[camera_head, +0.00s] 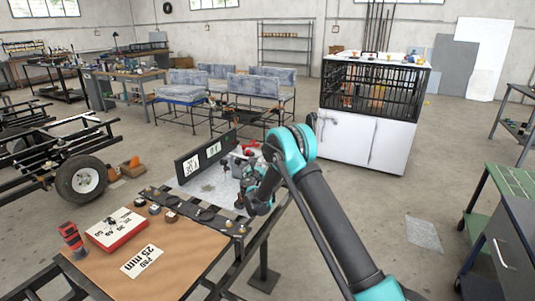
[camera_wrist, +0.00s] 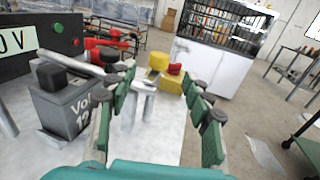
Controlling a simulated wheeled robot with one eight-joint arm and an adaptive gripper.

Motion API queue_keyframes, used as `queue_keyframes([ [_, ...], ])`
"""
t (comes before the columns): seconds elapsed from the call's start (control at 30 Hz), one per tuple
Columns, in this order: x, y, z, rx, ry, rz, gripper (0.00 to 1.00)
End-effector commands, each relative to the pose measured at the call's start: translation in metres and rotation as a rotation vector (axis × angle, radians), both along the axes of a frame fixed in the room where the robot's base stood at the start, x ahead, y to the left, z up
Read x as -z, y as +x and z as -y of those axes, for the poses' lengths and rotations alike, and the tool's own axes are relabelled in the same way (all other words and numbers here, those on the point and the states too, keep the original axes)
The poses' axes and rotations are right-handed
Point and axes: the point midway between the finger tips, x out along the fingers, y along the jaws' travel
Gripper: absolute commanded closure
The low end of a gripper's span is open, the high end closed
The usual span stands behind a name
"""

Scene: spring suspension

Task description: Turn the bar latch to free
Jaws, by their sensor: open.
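My gripper (camera_wrist: 158,82) is open in the wrist view, with its green-padded fingers spread to either side of a pale metal post (camera_wrist: 145,88) with a short crosspiece. I see no contact between the fingers and this post. I cannot tell which of these metal parts is the bar latch. A yellow block with a round yellow knob (camera_wrist: 158,61) and a red part (camera_wrist: 175,69) stand beyond the post. In the head view my gripper (camera_head: 247,195) is over the bench, partly hidden by my arm.
A grey box (camera_wrist: 72,108) with a black knob stands left of my gripper. A dark display panel (camera_head: 205,152) rises at the bench's back. A red case (camera_head: 116,229) and a red-and-black tool (camera_head: 72,240) are on the brown mat. The white cabinet (camera_head: 365,140) stands beyond.

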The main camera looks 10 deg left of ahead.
Motion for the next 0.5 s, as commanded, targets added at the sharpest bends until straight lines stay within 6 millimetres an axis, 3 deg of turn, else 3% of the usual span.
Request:
queue_keyframes([
  [0.2,0.000,0.045,0.005,0.003,0.001,0.000,0.49],
  [0.5,0.000,0.090,0.009,0.002,0.001,0.000,0.49],
])
